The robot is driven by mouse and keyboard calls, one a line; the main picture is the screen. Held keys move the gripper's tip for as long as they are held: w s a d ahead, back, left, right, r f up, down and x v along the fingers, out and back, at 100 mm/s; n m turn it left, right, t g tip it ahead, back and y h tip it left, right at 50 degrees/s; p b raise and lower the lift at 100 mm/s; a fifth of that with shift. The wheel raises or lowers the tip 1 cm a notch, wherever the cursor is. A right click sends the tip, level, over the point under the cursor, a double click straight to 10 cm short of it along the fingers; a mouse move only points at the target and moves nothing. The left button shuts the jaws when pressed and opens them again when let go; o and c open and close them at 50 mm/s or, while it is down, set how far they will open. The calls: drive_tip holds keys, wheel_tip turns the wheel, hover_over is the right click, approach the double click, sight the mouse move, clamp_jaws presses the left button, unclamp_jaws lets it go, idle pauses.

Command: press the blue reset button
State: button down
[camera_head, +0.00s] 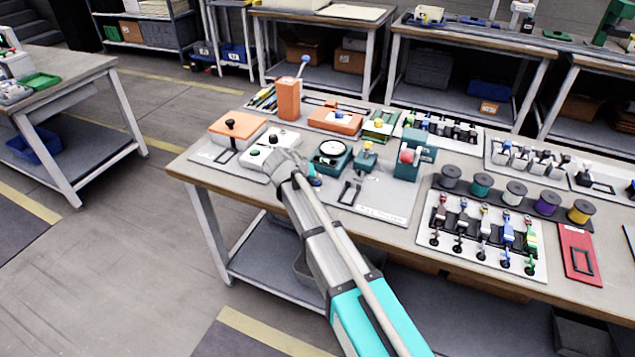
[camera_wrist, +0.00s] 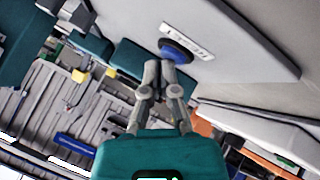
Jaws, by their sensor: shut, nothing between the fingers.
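The blue button (camera_wrist: 176,50) is a round dome beside a white printed label on a pale grey surface in the wrist view. My gripper (camera_wrist: 160,72) is shut and empty, its two fingertips close together at the button's near edge. The tips overlap the button's lower side in the picture; I cannot tell whether they touch it. In the head view my gripper (camera_head: 306,173) is low over the front left part of the workbench, mostly hidden by my arm. A small blue patch shows there, but I cannot tell whether it is the button.
On the workbench (camera_head: 193,176), an orange-topped box (camera_head: 238,128) stands left of my arm. A teal unit with a round white dial (camera_head: 331,149) and a teal unit with a red knob (camera_head: 408,156) stand to the right. Spools and a tool rack (camera_head: 487,236) lie farther right.

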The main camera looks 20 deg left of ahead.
drive_tip(key=shift+f, duration=0.25)
drive_tip(key=shift+r, duration=0.2)
idle(0.5)
drive_tip(key=shift+r+p, duration=0.65)
drive_tip(key=shift+r, duration=0.1)
drive_tip(key=shift+r+p, duration=2.4)
drive_tip(key=shift+p, duration=0.1)
